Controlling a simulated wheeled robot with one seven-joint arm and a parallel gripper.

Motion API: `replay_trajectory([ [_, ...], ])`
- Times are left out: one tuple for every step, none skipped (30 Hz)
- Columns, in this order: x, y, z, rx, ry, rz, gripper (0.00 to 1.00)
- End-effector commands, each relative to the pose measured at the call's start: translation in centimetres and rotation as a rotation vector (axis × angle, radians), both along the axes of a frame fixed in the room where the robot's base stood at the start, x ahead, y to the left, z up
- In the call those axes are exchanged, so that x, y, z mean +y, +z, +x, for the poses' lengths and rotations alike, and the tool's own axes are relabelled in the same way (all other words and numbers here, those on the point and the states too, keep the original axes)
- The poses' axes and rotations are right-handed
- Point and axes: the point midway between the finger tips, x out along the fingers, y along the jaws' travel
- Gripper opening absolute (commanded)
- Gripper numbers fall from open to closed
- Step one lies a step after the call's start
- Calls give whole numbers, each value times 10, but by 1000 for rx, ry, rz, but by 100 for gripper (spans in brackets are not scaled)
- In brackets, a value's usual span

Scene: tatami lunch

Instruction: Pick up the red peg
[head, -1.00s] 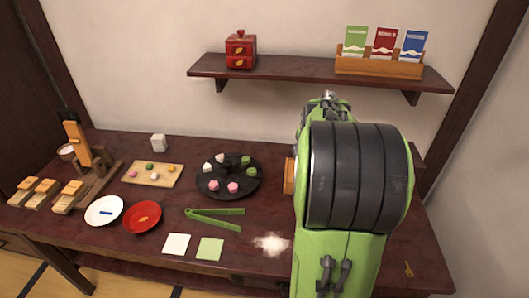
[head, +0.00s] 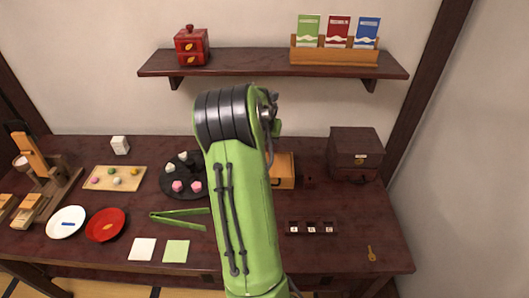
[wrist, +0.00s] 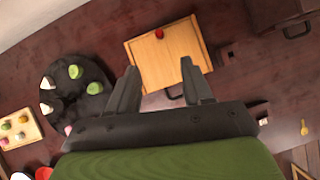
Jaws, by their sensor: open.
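A small red piece (wrist: 159,33), which looks like the red peg, sits at the far edge of a light wooden box (wrist: 172,62) in the wrist view. In the head view the wooden box (head: 284,170) is partly hidden behind my arm, and I cannot make out the red piece there. My gripper (wrist: 159,72) is open and empty in the wrist view. Its fingers point toward the wooden box, with the red piece beyond the tips and roughly between them. In the head view my gripper is hidden by my arm.
A black round plate (head: 176,188) with sweets lies left of the box. A dark chest (head: 356,152) stands at the right, a small compartment tray (head: 311,228) in front. Green tongs (head: 178,218) lie left of my arm. A shelf (head: 230,66) hangs above the table.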

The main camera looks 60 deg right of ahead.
Motion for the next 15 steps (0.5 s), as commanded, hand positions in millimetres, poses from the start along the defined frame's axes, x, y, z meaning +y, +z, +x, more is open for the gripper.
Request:
replay_trajectory([
  [-3,-6,0,3,1,0,50],
  [-6,-11,0,4,0,1,50],
  [-10,-19,1,4,0,2,50],
  [-14,-26,3,5,0,3,50],
  [-18,-34,4,5,0,4,50],
  [-24,-42,5,4,-1,3,50],
  [-27,-49,7,3,0,3,50],
  [-31,-55,8,3,0,2,50],
  [-37,-64,9,2,-1,2,50],
  [-40,-69,10,2,-1,2,50],
  [-43,-75,11,2,-1,3,50],
  [-47,-80,12,2,-1,1,50],
  [-50,-83,13,2,-1,1,50],
  [-51,-86,14,1,-1,1,50],
  [-53,-89,15,1,-1,1,50],
])
